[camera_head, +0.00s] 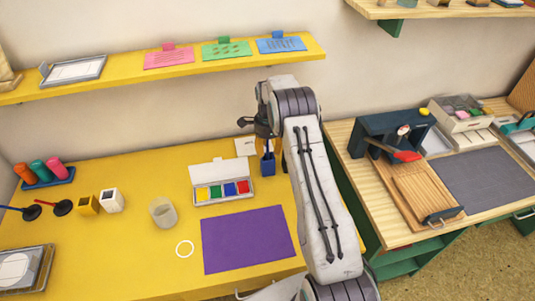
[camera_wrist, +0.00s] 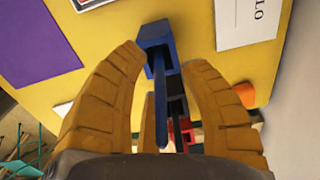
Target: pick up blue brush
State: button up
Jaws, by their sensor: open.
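A blue upright holder (camera_head: 268,165) stands near the back right of the yellow table, just left of my arm. A thin blue stick, which looks like the blue brush (camera_wrist: 160,105), rises from the blue holder (camera_wrist: 155,32) in the wrist view. My gripper (camera_head: 250,122) is above the holder in the head view. In the wrist view its open yellow fingers (camera_wrist: 165,75) stand on either side of the blue stick, with gaps visible on both sides. Behind the stick are a dark part and a small red thing (camera_wrist: 183,132), only partly seen.
A four-colour inkpad box (camera_head: 222,191) and a purple mat (camera_head: 248,240) lie left of my arm. A yellow shelf (camera_head: 130,74) runs above. A wooden bench (camera_head: 385,205) is at right.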

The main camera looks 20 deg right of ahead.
jog(key=shift+f, duration=0.4)
grip_shut()
